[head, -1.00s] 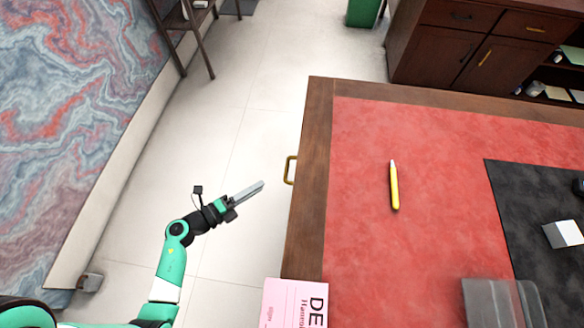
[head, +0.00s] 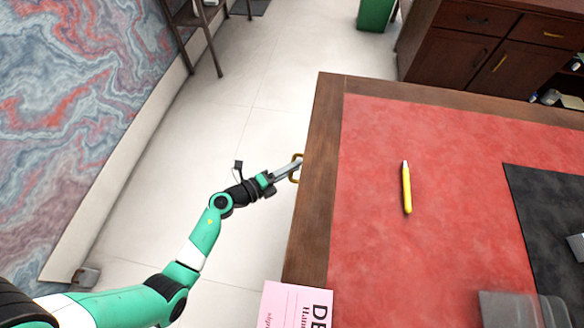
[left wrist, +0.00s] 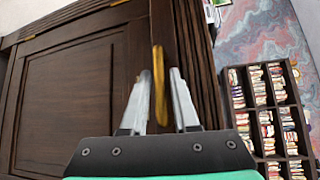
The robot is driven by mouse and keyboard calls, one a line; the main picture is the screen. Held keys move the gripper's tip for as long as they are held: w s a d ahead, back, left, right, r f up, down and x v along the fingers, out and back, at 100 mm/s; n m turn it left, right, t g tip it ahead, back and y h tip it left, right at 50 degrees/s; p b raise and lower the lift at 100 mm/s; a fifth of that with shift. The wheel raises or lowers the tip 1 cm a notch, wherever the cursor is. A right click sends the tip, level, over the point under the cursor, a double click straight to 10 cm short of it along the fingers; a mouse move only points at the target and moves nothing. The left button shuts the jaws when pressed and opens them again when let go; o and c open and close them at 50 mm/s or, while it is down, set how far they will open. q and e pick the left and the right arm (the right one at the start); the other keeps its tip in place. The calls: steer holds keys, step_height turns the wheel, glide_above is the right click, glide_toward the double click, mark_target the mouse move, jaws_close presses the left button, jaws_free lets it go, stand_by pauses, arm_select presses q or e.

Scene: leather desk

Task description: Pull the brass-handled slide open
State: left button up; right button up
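The brass handle (head: 296,168) sticks out from the left edge of the wooden desk (head: 318,180) in the head view. In the left wrist view the brass handle (left wrist: 160,85) stands between the two fingers, against the dark wood side. My left gripper (head: 297,166) reaches the handle from the left. In the left wrist view my left gripper (left wrist: 160,78) has its fingers apart, one on each side of the handle, with a gap showing. The slide front is hidden beneath the desk top in the head view. My right gripper is not in view.
A yellow marker (head: 407,188) lies on the red leather top (head: 375,240). A pink box (head: 296,305) sits at the desk's near left corner. A black mat (head: 540,215) lies to the right.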

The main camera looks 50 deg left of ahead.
arm_select(q)
jaws_close()
stand_by(1.3)
